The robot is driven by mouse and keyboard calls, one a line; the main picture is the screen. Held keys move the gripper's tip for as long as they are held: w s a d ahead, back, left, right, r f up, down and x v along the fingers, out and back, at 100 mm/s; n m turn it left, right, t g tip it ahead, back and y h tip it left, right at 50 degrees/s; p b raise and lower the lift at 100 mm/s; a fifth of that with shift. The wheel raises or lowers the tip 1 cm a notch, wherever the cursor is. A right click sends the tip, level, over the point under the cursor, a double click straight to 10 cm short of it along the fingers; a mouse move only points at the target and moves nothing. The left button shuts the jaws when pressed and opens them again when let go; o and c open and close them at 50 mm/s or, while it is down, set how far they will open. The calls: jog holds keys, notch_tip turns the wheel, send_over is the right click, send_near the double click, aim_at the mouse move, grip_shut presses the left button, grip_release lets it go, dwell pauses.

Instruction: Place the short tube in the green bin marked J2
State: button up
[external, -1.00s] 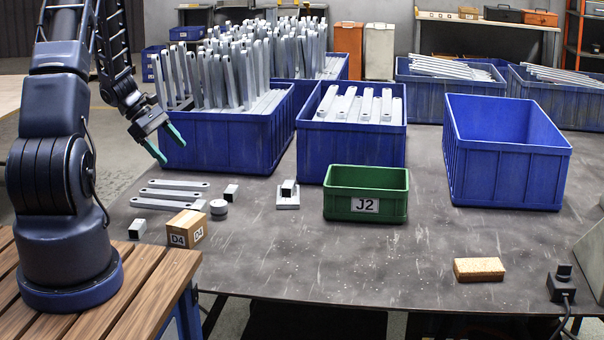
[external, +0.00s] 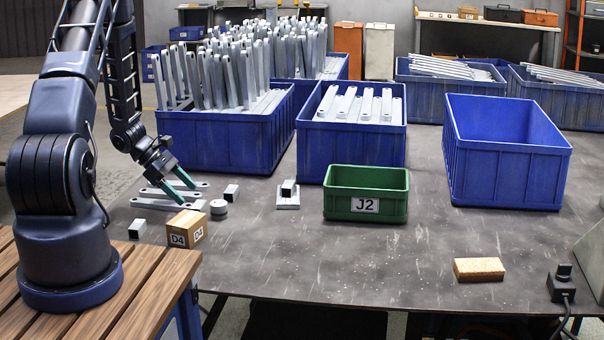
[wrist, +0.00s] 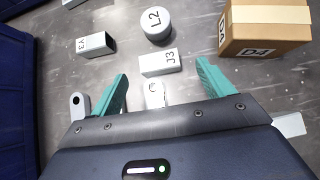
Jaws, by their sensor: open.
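My gripper (external: 187,193) is open and empty, low over the flat bars at the table's left; its teal fingers also show in the wrist view (wrist: 162,72). A short grey tube with a dark open end (external: 231,192) lies right of the bars; in the wrist view it is the marked piece (wrist: 97,43) at upper left. A light block marked J3 (wrist: 160,62) lies just beyond the fingertips, not gripped. Another short square piece (external: 138,229) lies near the wooden bench. The green bin marked J2 (external: 365,206) stands at table centre and looks empty from here.
A round piece marked L2 (external: 218,207) and a cardboard box marked D4 (external: 187,229) lie close to my gripper. Blue bins (external: 225,140) stand behind. The front middle is clear.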

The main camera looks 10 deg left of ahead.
aim_at(196, 204)
jog(key=shift+a+x, duration=0.2)
jog(key=shift+x, duration=2.4)
jog(key=shift+w+f, duration=0.1)
jog(key=shift+f, duration=0.05)
jog(key=c, duration=1.2)
jog(key=shift+o, duration=0.2)
